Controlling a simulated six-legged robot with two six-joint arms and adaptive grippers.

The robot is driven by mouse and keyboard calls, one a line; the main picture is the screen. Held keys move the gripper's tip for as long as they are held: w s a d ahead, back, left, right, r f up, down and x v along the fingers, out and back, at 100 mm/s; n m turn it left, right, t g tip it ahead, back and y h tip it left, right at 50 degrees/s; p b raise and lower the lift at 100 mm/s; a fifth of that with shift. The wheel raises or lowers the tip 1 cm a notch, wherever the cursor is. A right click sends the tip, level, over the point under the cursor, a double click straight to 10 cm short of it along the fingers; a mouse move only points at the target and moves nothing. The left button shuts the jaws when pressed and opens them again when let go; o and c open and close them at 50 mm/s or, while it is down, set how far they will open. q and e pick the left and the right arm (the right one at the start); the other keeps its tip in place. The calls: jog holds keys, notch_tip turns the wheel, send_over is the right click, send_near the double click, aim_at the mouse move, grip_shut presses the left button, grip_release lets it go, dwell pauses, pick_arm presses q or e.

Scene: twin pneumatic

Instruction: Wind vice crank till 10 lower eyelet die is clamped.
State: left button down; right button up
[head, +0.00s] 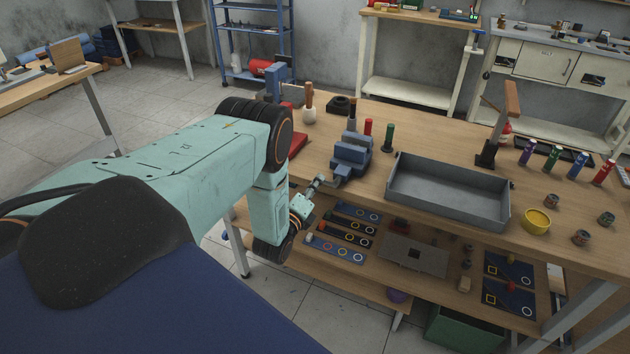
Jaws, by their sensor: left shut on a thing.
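A blue-grey bench vice (350,157) stands at the front edge of the wooden workbench. My left arm comes in from the left, and its gripper (315,187) is at the front of the vice, low by the bench edge. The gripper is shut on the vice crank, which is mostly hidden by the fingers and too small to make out. I cannot make out the eyelet die between the vice jaws. My right gripper is not in view.
A grey metal tray (447,196) sits right of the vice. Red (368,127) and green (389,137) handled tools stand behind it. A yellow bowl (536,221) and several small tins are further right. A lower shelf (358,270) holds dark strips with rings.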

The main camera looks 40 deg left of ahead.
pick_arm(q)
jog(key=m+p, duration=0.1)
jog(key=r+m+p, duration=0.1)
jog(key=shift+d+m, duration=0.25)
jog(key=shift+m, duration=0.15)
jog(key=shift+d+r+m+p, duration=0.2)
jog(key=shift+m+p, duration=0.3)
jog(key=shift+m, duration=0.4)
jog(key=shift+d+r+m+p, duration=0.1)
jog(key=shift+r+m+p, duration=0.3)
jog(key=shift+m, duration=0.5)
jog(key=shift+f, duration=0.1)
jog(key=c, duration=1.6)
grip_release()
jog(key=shift+o, duration=1.4)
jog(key=shift+w, duration=0.1)
jog(key=v, duration=1.2)
